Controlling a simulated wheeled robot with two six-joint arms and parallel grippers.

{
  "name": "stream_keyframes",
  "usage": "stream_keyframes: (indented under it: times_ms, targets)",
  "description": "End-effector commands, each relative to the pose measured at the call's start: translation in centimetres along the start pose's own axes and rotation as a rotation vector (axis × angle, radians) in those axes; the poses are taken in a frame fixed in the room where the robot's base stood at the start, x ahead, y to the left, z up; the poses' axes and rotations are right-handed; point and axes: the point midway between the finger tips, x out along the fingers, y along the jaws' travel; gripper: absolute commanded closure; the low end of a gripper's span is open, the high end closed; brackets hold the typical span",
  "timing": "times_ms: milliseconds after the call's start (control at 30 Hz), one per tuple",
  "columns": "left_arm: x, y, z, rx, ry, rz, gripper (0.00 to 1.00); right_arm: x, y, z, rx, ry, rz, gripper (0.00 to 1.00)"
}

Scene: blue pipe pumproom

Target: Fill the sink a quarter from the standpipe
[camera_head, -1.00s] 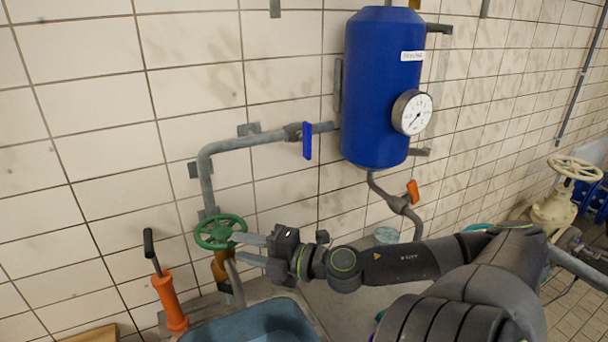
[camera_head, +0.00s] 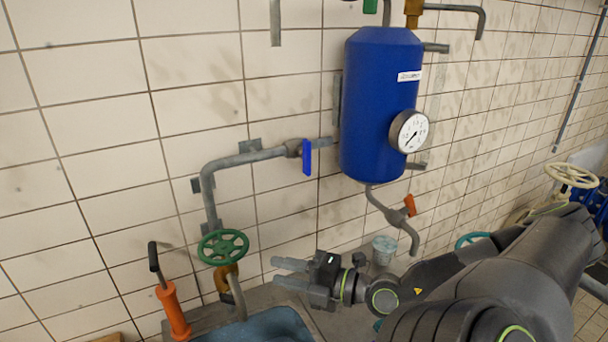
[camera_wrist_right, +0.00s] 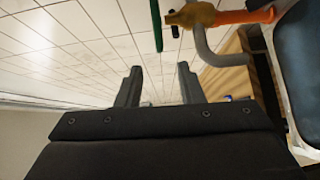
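The standpipe (camera_head: 237,295) rises at the wall behind the sink, with a brass valve body and a green handwheel (camera_head: 223,247) on top. The sink (camera_head: 268,325) is the blue-grey basin at the bottom of the head view, cut off by the frame; its water level cannot be told. My right gripper (camera_head: 281,272) is open and empty, to the right of the handwheel and apart from it, above the sink's back edge. In the right wrist view its two fingers (camera_wrist_right: 160,84) stand apart with nothing between them. The green handwheel shows edge-on there (camera_wrist_right: 156,25). My left gripper is not in view.
A blue tank (camera_head: 380,105) with a round gauge (camera_head: 409,131) hangs on the tiled wall. A blue lever (camera_head: 307,157) and an orange lever (camera_head: 410,205) sit on its pipes. An orange hand pump (camera_head: 173,311) stands left of the sink. A glass-like cup (camera_head: 384,248) stands behind my right arm.

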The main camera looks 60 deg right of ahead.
Motion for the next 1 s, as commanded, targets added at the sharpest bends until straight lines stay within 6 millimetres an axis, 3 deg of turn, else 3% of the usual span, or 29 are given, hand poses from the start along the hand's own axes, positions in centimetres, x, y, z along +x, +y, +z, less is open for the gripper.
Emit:
stream_keyframes:
  times_ms: [400, 1000]
  targets:
    - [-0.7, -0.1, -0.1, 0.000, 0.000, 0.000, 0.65, -3.5, 0.1, -0.1, 0.001, 0.004, 0.000, 0.66]
    - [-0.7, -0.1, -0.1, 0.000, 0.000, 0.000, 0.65, -3.7, 0.1, -0.1, 0.002, 0.005, 0.002, 0.66]
